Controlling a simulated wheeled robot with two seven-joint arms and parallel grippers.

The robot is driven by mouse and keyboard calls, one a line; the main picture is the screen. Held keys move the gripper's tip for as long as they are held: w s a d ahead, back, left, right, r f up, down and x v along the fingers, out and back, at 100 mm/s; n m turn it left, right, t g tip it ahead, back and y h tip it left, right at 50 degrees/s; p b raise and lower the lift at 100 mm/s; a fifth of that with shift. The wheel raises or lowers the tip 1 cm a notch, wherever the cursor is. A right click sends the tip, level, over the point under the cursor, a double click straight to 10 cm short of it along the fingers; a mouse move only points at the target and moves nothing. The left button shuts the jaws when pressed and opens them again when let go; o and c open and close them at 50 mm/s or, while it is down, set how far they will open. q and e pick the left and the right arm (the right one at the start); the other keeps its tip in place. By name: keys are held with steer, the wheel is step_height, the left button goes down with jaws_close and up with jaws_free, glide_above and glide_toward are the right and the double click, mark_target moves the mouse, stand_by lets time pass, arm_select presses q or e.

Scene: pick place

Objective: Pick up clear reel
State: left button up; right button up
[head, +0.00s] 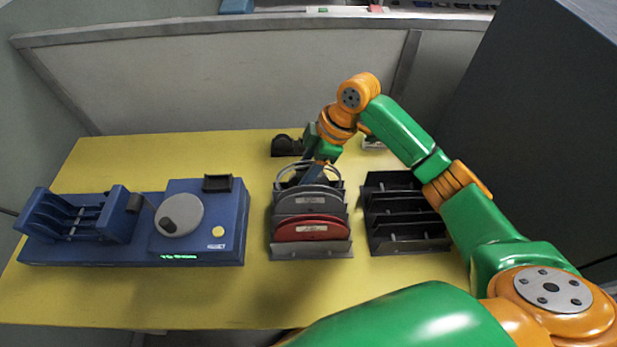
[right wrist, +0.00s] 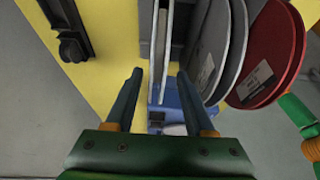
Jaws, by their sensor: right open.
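The clear reel (head: 296,168) stands upright at the back of the middle rack (head: 312,250), behind a grey reel (head: 309,201) and a red reel (head: 311,229). My right gripper (head: 313,174) is over the back of this rack and partly hides the clear reel. In the right wrist view my right gripper (right wrist: 160,100) is open, with one finger on each side of the line of a thin pale upright edge (right wrist: 168,50), which looks like the clear reel edge-on. I cannot tell whether the fingers touch it. My left gripper is out of view.
An empty black rack (head: 408,244) stands right of the reel rack. A blue machine (head: 215,245) with a grey disc fills the table's left side. A small black holder (head: 285,146) sits behind the reels. The yellow table (head: 130,290) is bare along its front.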

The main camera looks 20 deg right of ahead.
steer(key=shift+w+a+f, duration=0.15)
steer(key=shift+w+f, duration=0.05)
steer(key=shift+f, duration=0.25)
steer(key=shift+w+a+f, duration=0.15)
steer(key=shift+f, duration=0.25)
steer(key=shift+s+r, duration=0.1)
jaws_close()
